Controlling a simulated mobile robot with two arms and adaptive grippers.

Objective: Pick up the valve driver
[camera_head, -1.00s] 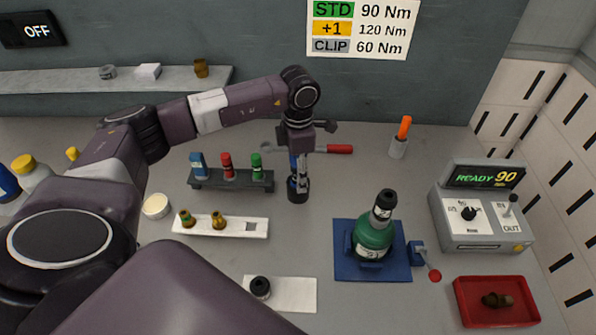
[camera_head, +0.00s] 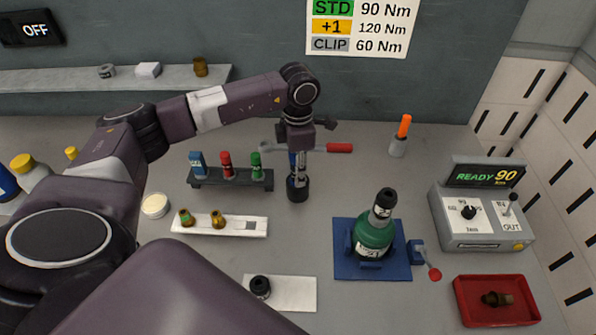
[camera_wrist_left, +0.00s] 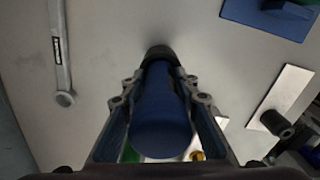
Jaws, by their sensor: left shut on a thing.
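The valve driver (camera_head: 293,160), a tool with a blue handle, stands upright at the middle of the bench. My left gripper (camera_head: 299,175) comes down on it from above and is shut around the handle. A black cylindrical piece (camera_head: 298,192) shows at its lower end; I cannot tell whether it is part of the driver or a holder. In the left wrist view the blue handle (camera_wrist_left: 160,115) fills the space between the fingers, with a black end (camera_wrist_left: 160,53) beyond. The fingers hide part of the handle in the head view. My right gripper is not in view.
A rack (camera_head: 232,181) with blue, red and green pieces stands to the left. A red-handled wrench (camera_head: 338,148) lies behind. A green bottle (camera_head: 372,236) stands on a blue fixture (camera_head: 344,267) to the right front. Beyond are a control box (camera_head: 480,238) and red tray (camera_head: 468,310).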

